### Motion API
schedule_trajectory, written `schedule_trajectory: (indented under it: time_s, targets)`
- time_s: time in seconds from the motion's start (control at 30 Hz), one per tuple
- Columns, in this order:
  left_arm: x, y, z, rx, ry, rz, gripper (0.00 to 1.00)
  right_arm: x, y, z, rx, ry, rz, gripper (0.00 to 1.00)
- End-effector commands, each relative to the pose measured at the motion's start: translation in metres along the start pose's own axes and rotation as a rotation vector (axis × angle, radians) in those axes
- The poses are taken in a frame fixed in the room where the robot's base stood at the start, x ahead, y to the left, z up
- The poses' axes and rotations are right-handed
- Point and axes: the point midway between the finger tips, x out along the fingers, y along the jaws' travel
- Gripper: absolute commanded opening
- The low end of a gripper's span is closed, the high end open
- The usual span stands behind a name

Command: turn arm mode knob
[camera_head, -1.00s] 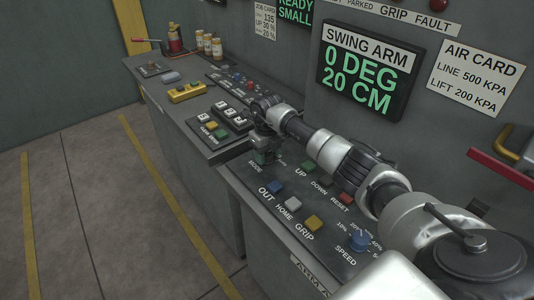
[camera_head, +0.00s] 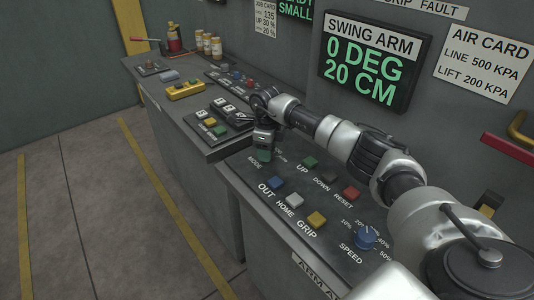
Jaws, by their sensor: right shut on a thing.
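The mode knob (camera_head: 264,155) is a small dark green knob at the far left end of the near console panel, beside the "MODE" label. My right gripper (camera_head: 264,149) points down over it and is shut on it. The fingers cover most of the knob, so its pointer direction is hidden. My left gripper is not in view.
The near panel (camera_head: 270,213) carries green, dark and red buttons, blue, white and yellow buttons, and a blue speed knob (camera_head: 365,237). A swing arm display (camera_head: 374,62) reads 0 DEG, 20 CM. A lower console with a yellow box (camera_head: 186,90) stands beyond.

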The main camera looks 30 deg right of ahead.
Motion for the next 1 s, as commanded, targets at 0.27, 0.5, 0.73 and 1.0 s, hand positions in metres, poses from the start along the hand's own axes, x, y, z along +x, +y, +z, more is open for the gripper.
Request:
schedule_trajectory:
  time_s: [0.27,0.5,0.73,1.0]
  targets:
    - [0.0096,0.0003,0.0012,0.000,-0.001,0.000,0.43,0.0001,-0.0007,-0.0001,-0.138,-0.001,-0.003,0.24]
    - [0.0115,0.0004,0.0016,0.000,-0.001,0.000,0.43,-0.0010,-0.0005,0.0004,-0.187,-0.003,-0.002,0.24]
    - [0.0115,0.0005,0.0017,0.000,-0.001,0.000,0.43,-0.0015,-0.0005,0.0004,-0.194,-0.003,-0.002,0.24]
    - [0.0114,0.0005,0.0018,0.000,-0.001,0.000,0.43,-0.0015,-0.0005,0.0004,-0.193,-0.003,-0.002,0.61]
